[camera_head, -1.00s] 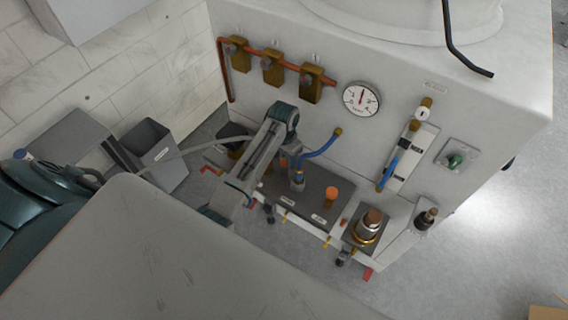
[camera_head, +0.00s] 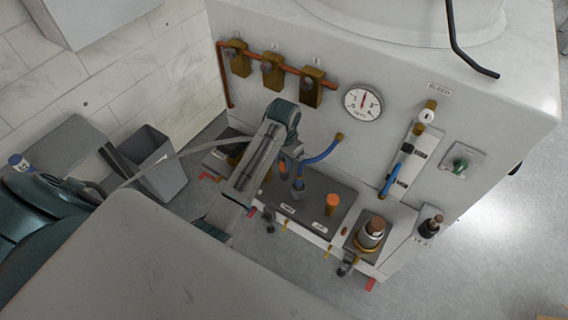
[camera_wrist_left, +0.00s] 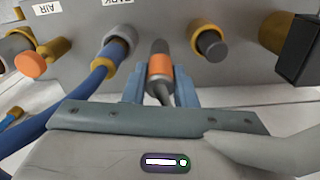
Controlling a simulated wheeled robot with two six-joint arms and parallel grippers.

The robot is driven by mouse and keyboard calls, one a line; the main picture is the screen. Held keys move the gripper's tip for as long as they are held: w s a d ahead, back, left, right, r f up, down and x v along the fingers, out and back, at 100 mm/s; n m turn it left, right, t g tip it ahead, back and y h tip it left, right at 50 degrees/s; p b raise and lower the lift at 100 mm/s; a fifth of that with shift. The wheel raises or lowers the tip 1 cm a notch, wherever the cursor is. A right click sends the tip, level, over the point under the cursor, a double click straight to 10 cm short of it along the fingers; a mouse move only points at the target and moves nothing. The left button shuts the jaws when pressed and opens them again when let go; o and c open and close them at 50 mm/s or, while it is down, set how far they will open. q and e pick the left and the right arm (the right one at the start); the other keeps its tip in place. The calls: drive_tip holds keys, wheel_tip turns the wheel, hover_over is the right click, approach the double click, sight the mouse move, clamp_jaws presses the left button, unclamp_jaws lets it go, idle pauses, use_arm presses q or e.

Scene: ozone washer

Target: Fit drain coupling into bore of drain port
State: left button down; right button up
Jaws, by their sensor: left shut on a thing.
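My left gripper (camera_wrist_left: 160,92) is shut on an orange-banded coupling (camera_wrist_left: 160,66), which I take to be the drain coupling. Its dark end points toward the grey panel, and whether it touches is unclear. In the head view my left gripper (camera_head: 285,167) is mostly behind its arm, just left of the blue hose's fitting (camera_head: 298,187). In the wrist view a brass ring with a grey plug (camera_wrist_left: 210,43) sits right of the coupling, apart from it. I cannot tell whether this is the drain port. My right gripper is not in view.
A blue hose (camera_wrist_left: 82,90) with a brass collar stands close left of the coupling. An orange cap (camera_head: 333,200) is farther right on the dark plate. A grey bin (camera_head: 155,165) stands left.

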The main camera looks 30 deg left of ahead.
use_arm(q)
drive_tip(key=s+d+r, duration=0.1)
drive_tip(key=s+d, duration=0.5)
drive_tip(key=s, duration=0.7)
wheel_tip(320, 180, down, 11)
drive_tip(key=b, duration=1.1)
drive_tip(key=shift+d, duration=0.2)
drive_tip(key=shift+d+f, duration=0.1)
